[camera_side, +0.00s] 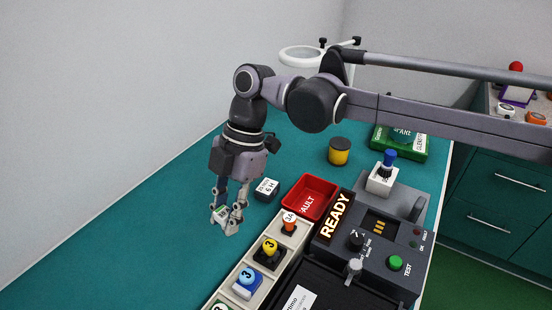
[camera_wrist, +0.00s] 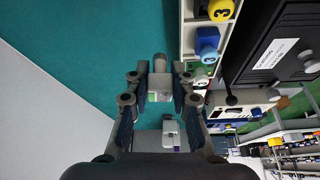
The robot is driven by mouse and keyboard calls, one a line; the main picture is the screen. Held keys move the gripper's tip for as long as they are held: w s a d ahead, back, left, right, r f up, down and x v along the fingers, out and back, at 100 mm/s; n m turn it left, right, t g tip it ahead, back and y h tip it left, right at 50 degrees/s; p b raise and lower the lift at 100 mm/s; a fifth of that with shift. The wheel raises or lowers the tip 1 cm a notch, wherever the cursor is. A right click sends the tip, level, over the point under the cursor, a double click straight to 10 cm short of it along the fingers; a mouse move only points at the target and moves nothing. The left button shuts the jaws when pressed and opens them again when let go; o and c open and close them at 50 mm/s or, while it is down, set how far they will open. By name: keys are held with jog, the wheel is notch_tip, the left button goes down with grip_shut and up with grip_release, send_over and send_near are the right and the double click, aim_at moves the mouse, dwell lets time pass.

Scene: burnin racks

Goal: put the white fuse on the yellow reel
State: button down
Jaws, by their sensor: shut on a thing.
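My gripper (camera_side: 224,217) is shut on a small whitish piece with a green patch, which looks like the white fuse (camera_side: 226,227). It hangs above the teal bench, left of the parts tray. In the wrist view the white fuse (camera_wrist: 160,83) is between the fingertips (camera_wrist: 160,92), which partly cover its sides. A short yellow cylinder with a dark top, which looks like the yellow reel (camera_side: 340,157), stands upright at the back of the bench, right of and beyond my gripper. The reel is not clearly seen in the wrist view.
A tray (camera_side: 262,285) of coloured numbered parts, a READY tester (camera_side: 380,241) and a green box (camera_side: 410,146) are near. The left bench (camera_side: 130,235) is clear.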

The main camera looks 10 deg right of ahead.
jog(key=w+d+r+m+t, duration=0.1)
jog(key=w+d+m, duration=0.4)
jog(key=d, duration=0.5)
jog(key=w+d+r+m+t, duration=0.2)
jog(key=w+d+m, duration=0.1)
jog(key=w+d, duration=0.55)
jog(key=w+d+r+m+t, duration=0.1)
jog(key=w+d+m, duration=0.3)
jog(key=d, duration=0.7)
jog(key=w+d+r+m+t, duration=0.1)
jog(key=w+d+m, duration=0.1)
jog(key=d, duration=0.5)
jog(key=w+d+r+m+t, duration=0.1)
jog(key=w+d+m, duration=0.1)
jog(key=d, duration=0.5)
send_over(337, 142)
jog(key=s+d, duration=0.1)
notch_tip(337, 142, down, 7)
jog(key=shift+d+r, duration=0.1)
jog(key=shift+f, duration=2)
jog(key=shift+f, duration=0.1)
jog(key=c, duration=1.2)
grip_release()
jog(key=shift+o, duration=0.2)
